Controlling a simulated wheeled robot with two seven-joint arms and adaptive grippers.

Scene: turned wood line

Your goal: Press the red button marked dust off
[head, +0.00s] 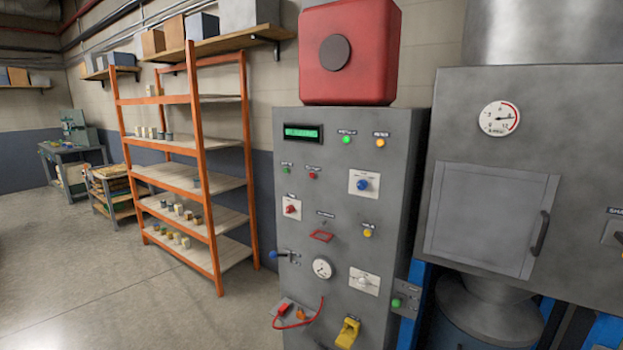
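A grey control cabinet (340,215) stands in the middle of the head view. On its front, a small red button (312,175) sits upper left, beside a small green button (286,170). Another red control (291,209) sits on a white plate lower left. Small labels are above these controls, but the lettering is too small to read, so I cannot tell which one is marked dust off. Neither of my grippers is in view.
The cabinet also carries a blue knob (362,185), a gauge (322,268), a red cable (300,322) and a yellow part (347,332) low down. A red box (350,50) sits on top. An orange shelf (205,180) stands left; a grey machine (540,180) stands right.

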